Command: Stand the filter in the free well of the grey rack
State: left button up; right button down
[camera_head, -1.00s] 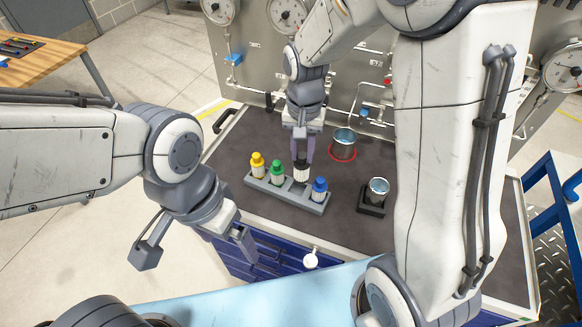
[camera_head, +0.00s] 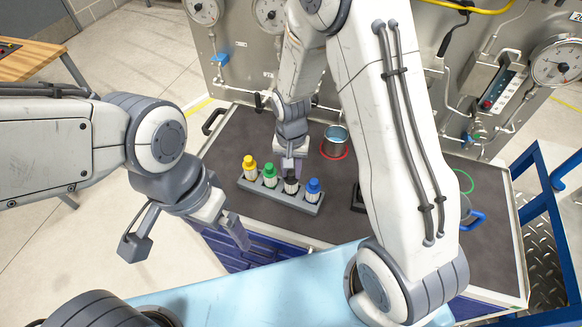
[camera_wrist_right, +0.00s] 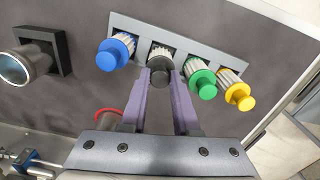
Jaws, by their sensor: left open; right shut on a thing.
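The grey rack (camera_head: 276,198) stands on the dark bench top. It holds a yellow-capped (camera_head: 250,166), a green-capped (camera_head: 270,174) and a blue-capped filter (camera_head: 313,190). The black-capped filter (camera_head: 291,185) is upright in the well between green and blue. My right gripper (camera_head: 291,168) is shut on its black cap from above. The right wrist view shows the cap (camera_wrist_right: 163,67) between the fingertips and pale pleats inside the rack's line; whether it is fully seated I cannot tell. My left gripper (camera_head: 188,242) is open and empty, left of the bench's front edge.
A metal cup (camera_head: 336,139) stands in a red ring behind the rack. Another cup (camera_wrist_right: 17,66) in a black holder (camera_wrist_right: 58,50) is largely hidden by my right arm in the head view. The gauge panel (camera_head: 235,75) closes off the back. The bench left of the rack is clear.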

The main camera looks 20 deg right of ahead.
jog(key=shift+f, duration=0.1)
jog(key=c, duration=1.1)
grip_release()
jog(key=o, duration=0.4)
jog(key=shift+o, duration=0.2)
